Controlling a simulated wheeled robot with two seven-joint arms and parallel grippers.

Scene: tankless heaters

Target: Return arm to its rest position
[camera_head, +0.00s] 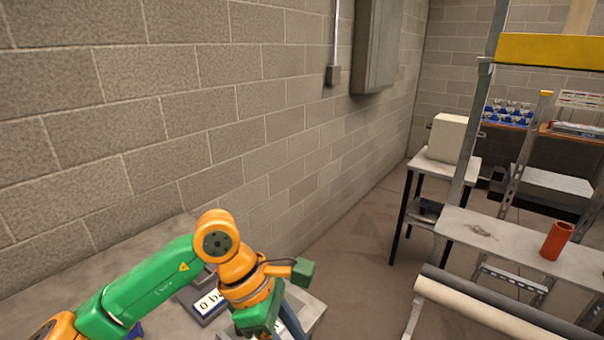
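My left arm, green and orange, comes in from the lower left and bends down at an orange elbow. Its gripper (290,325) is at the bottom edge of the picture, pointing down, and is partly cut off, so I cannot tell whether it is open or shut or holds anything. It is in front of a light grey box-like thing (311,311) on the grey surface by the wall. My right gripper is not in view.
A block wall (150,110) runs along the left, with a grey cabinet (375,45) on it. To the right stand a small table with a white box (447,138), a bench with an orange cylinder (556,241), and rolls (480,315). Bare floor lies between.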

